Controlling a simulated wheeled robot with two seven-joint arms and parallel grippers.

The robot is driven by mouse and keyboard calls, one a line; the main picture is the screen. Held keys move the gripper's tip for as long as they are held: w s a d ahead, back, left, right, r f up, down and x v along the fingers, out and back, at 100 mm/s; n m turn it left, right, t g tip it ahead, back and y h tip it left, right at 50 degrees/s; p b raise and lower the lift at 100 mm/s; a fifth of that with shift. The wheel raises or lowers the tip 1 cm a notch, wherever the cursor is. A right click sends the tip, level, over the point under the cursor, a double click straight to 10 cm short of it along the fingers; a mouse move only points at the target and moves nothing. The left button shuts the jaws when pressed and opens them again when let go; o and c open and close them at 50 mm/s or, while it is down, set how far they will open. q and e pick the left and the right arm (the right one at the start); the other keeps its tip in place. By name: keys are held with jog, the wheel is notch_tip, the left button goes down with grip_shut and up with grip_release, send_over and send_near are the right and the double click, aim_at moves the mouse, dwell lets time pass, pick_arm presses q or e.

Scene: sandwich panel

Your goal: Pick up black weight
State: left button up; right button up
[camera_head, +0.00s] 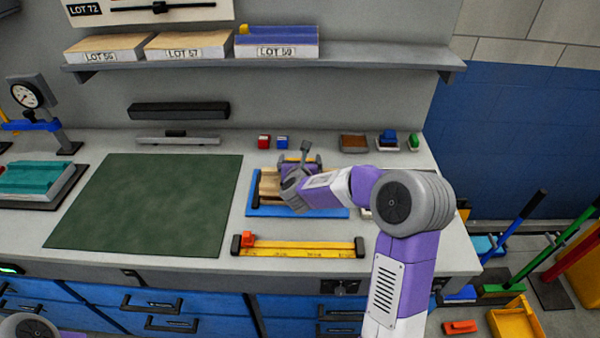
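My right arm comes in from the right, with its forearm pointing left over the blue tray (330,213). My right gripper (300,168) is at the tray's back part, mostly covered by the wrist, so its fingers cannot be made out. A small dark grey piece (305,147) stands up just behind it; I cannot tell whether this is the black weight. Tan wooden strips (268,186) lie on the tray, with a black piece (254,190) at its left edge. No black weight is clearly identifiable. My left gripper is out of view.
A dark green mat (150,205) lies clear at left. A yellow ruler bar (300,249) with a red slider lies in front of the tray. A long black bar (180,111) is at the back wall, under the shelf (370,60).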

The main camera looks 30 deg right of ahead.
jog(key=shift+c, duration=0.3)
jog(key=c, duration=1.4)
jog(key=shift+w+r, duration=0.1)
jog(key=shift+r, duration=0.15)
jog(key=shift+c, duration=1.1)
jog(key=shift+r, duration=0.1)
